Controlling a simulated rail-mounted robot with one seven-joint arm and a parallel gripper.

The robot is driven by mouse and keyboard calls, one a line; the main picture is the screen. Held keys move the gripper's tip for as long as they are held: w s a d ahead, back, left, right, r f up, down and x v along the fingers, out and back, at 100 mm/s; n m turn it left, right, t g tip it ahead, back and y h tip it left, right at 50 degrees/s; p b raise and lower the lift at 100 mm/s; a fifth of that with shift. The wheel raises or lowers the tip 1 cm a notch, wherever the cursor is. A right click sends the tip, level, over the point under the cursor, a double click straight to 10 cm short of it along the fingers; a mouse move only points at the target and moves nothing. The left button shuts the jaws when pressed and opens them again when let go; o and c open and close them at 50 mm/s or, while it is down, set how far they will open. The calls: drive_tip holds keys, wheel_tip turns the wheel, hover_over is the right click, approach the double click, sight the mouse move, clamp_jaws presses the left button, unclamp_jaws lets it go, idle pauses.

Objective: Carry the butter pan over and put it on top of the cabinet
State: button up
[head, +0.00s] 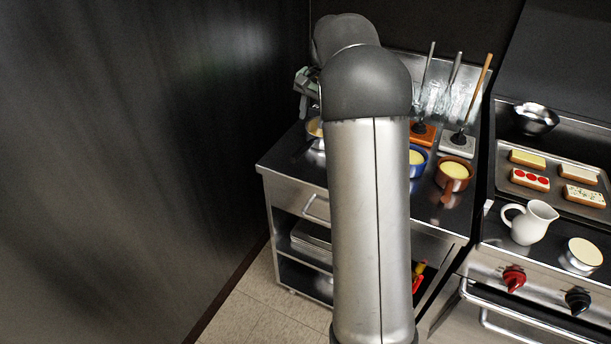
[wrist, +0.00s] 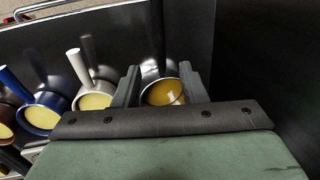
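In the wrist view several small pans stand in a row. The pan at the right end, a dark metal one with glossy amber-yellow contents (wrist: 163,93), looks like the butter pan; its handle points to the top of the picture. My gripper (wrist: 159,70) is open, with one finger on each side of this pan. I cannot tell whether the fingers touch it. In the head view my gripper (head: 307,84) is at the counter's far left, partly hidden by my arm. A steel cabinet (head: 291,192) with a drawer and open shelves carries the pans.
Beside it are a white pan (wrist: 93,99), a blue pan (wrist: 41,117) and a brown pan (head: 454,174). Upright tools (head: 458,138) stand behind. A stove at right holds a white jug (head: 529,221) and a tray of toasts (head: 565,205). A dark wall is close on the left.

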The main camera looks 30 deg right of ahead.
drive_tip(key=s+a+f+n, duration=0.1)
drive_tip(key=s+a+n, duration=0.5)
drive_tip(key=s+a, duration=0.95)
drive_tip(key=s+a+f+n, duration=0.2)
drive_tip(key=s+f, duration=0.1)
drive_tip(key=s, duration=0.6)
drive_tip(key=s+a+f+n+g+h, duration=0.1)
drive_tip(key=s+a+f+n, duration=0.1)
drive_tip(key=s, duration=0.7)
wheel_tip(320, 180, down, 2)
drive_tip(key=shift+s+f+n, duration=0.1)
drive_tip(key=shift+s+n, duration=0.15)
drive_tip(key=shift+n, duration=0.25)
drive_tip(key=shift+f, duration=0.1)
wheel_tip(320, 180, down, 25)
drive_tip(key=g+b, duration=0.1)
drive_tip(key=b, duration=2.2)
drive_tip(key=shift+b, duration=0.3)
